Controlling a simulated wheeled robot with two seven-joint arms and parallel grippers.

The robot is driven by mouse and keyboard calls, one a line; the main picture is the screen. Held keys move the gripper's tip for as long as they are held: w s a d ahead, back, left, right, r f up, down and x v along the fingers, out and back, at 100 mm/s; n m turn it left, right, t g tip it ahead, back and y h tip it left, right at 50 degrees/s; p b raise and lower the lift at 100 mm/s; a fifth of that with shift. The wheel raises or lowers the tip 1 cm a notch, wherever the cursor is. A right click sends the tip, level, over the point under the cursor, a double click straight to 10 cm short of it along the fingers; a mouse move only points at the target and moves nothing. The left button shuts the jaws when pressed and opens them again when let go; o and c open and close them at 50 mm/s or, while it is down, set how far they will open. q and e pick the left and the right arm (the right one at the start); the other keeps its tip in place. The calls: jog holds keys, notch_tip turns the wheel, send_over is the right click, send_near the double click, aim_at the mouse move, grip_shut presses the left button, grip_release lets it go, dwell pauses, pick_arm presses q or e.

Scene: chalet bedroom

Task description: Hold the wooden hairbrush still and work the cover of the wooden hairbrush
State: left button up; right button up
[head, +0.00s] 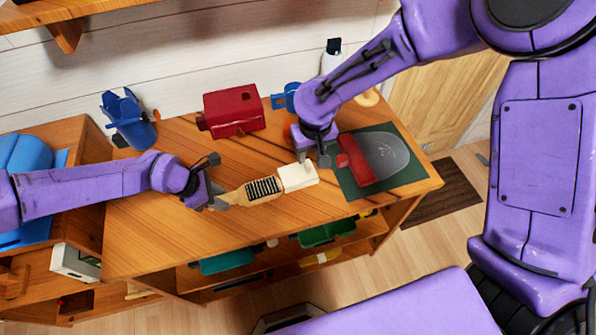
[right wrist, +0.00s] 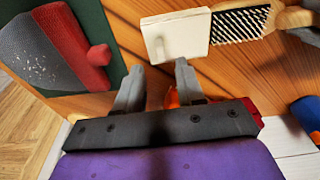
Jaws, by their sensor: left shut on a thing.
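The wooden hairbrush (head: 238,196) is over the wooden table, bristles up, its handle toward the left. My left gripper (head: 216,198) is shut on the handle. The white cover (head: 298,177) is at the brush's right end, with a stretch of dark bristles bare beside it. In the right wrist view the cover (right wrist: 186,29) has a small knob (right wrist: 159,47) on its face. My right gripper (right wrist: 157,72) is open and empty, its fingertips just short of the cover and on either side of the knob. How much of the brush is under the cover is hidden.
A green mat (head: 352,187) with a grey and red item (head: 382,155) lies right of the brush. A red box (head: 233,111) and blue items (head: 130,118) stand at the back. Shelves with bins (head: 328,232) are below. Bare tabletop (head: 160,235) lies at front left.

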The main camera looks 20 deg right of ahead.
aim_at(307, 165)
jog(key=f, duration=0.4)
jog(key=w+f, duration=0.1)
jog(key=f, duration=0.1)
grip_shut()
jog(key=shift+a, duration=0.15)
